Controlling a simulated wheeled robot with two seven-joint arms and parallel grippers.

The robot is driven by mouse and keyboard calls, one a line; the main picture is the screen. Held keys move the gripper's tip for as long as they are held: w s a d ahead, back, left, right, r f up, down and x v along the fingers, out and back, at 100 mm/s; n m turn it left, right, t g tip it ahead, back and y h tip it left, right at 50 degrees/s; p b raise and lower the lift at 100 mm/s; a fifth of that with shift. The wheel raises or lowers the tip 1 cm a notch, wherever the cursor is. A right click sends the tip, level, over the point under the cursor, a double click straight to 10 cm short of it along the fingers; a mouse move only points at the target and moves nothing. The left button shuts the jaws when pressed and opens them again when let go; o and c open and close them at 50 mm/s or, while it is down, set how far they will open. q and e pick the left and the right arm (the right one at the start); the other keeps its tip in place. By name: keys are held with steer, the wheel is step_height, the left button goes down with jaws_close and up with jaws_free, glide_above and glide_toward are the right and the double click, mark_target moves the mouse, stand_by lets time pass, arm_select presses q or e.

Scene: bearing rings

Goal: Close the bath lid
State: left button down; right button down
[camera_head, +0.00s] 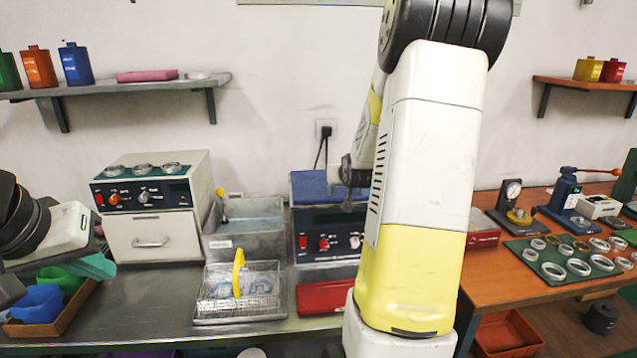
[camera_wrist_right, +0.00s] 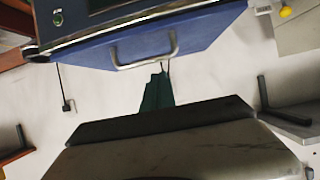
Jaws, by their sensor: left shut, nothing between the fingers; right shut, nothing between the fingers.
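The bath (camera_head: 328,235) is the unit with red switches and a dial in the middle of the bench. Its blue lid (camera_head: 312,186) shows above the control panel and appears raised; its exact tilt is hard to judge. In the right wrist view the blue lid (camera_wrist_right: 200,38) carries a silver handle (camera_wrist_right: 150,60) at its edge. My right gripper (camera_wrist_right: 161,76) is shut and empty, its green fingertips just by the handle; I cannot tell whether they touch. In the head view my right arm hides part of the bath. My left gripper (camera_head: 97,266) is shut and empty at far left.
A metal basin (camera_head: 245,225) and a wire basket (camera_head: 240,292) with a yellow handle stand left of the bath. A red tray (camera_head: 325,297) lies in front of it. A white oven-like unit (camera_head: 150,215) is further left. Bearing rings lie on a green mat (camera_head: 550,285) at right.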

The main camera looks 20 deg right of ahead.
steer(key=s+a+f, duration=0.3)
steer(key=s, duration=0.5)
steer(key=s+a+r+n+g+y, duration=0.25)
steer(key=s+a+r, duration=0.45)
steer(key=a, duration=0.5)
steer(key=s+a+r+g+y, duration=0.1)
steer(key=s+a, duration=0.3)
steer(key=s, duration=0.4)
steer(key=s+a+r+n+g+y, duration=0.1)
steer(key=s+a, duration=0.3)
steer(key=s, duration=0.4)
steer(key=shift+a+r+g+y, duration=0.45)
steer(key=shift+g+y, duration=0.1)
steer(key=shift+g, duration=0.3)
